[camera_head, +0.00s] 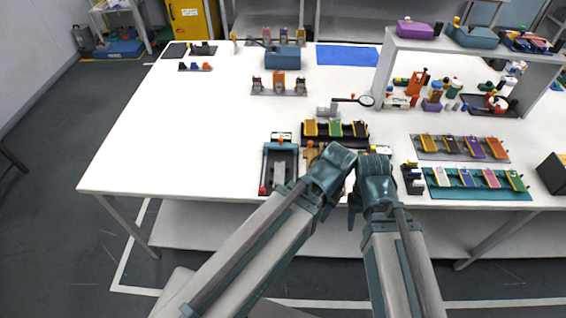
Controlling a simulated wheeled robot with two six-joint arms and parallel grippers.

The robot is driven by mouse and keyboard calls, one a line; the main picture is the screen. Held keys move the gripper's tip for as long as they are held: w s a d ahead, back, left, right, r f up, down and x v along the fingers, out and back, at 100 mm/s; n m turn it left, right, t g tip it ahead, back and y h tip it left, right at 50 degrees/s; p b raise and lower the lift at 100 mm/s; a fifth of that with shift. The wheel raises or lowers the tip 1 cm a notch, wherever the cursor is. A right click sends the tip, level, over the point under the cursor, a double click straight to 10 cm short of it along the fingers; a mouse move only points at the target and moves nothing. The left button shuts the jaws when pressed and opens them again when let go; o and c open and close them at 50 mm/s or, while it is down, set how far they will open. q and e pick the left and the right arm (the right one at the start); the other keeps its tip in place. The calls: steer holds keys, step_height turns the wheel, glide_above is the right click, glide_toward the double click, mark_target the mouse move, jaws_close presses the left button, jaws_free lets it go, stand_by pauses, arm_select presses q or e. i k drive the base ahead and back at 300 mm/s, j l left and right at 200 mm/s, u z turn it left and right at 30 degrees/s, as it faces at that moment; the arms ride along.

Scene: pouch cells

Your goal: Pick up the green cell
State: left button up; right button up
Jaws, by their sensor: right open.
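Another greenish cell (515,181) lies at the right end of a teal tray (455,193) on the right. My right gripper (356,206) is open near the table's front edge, partly hidden by its own arm, and nearer to me than the black rack. I see no cell in the right gripper.
A grey tray (459,158) of coloured cells lies behind the teal tray. A grey and black fixture (280,163) stands left of my arms. A white shelf (468,47) with bottles beneath it stands at the back right.

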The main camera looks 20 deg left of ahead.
mark_target(335, 126)
steer(key=i+l+u, duration=0.55)
steer(key=i+l, duration=0.2)
steer(key=i, duration=0.05)
